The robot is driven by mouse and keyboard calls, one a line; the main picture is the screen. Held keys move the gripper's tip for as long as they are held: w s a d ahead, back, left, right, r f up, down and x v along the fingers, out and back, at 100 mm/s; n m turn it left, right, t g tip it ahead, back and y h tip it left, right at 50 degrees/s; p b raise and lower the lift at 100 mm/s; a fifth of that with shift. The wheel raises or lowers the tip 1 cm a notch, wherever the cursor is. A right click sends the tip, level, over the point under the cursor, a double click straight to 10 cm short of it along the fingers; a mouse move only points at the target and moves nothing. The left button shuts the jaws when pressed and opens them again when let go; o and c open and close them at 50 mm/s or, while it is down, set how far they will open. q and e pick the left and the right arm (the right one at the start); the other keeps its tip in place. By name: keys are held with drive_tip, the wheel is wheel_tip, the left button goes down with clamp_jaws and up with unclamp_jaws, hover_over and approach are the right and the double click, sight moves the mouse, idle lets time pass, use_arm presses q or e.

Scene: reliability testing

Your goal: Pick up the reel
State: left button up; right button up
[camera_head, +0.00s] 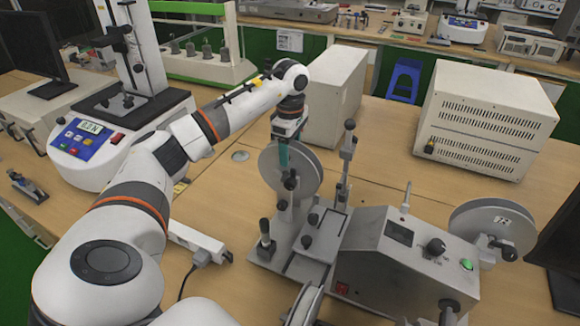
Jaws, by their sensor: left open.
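A grey disc-shaped reel (306,176) stands upright on the left side of a metal winding machine (400,255). A second round reel (490,222) is mounted on the machine's right end. A third reel (304,306) shows in part at the bottom edge. My left arm reaches in from the left, and my left gripper (284,155), with teal fingers, points down at the left reel. The gripper is open and overlaps the reel's upper part in the view; whether it touches cannot be told. My right gripper is not in view.
A white box-shaped instrument (485,120) stands behind the machine, and a pale cabinet (335,95) stands behind the gripper. A force tester (95,150) is at the left. A power strip (198,240) lies left of the machine. A blue stool (404,79) stands beyond the table.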

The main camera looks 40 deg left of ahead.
use_arm(q)
drive_tip(key=shift+f, duration=0.85)
drive_tip(key=shift+c, duration=0.6)
clamp_jaws()
drive_tip(key=shift+r, duration=0.1)
drive_tip(key=shift+r, duration=0.1)
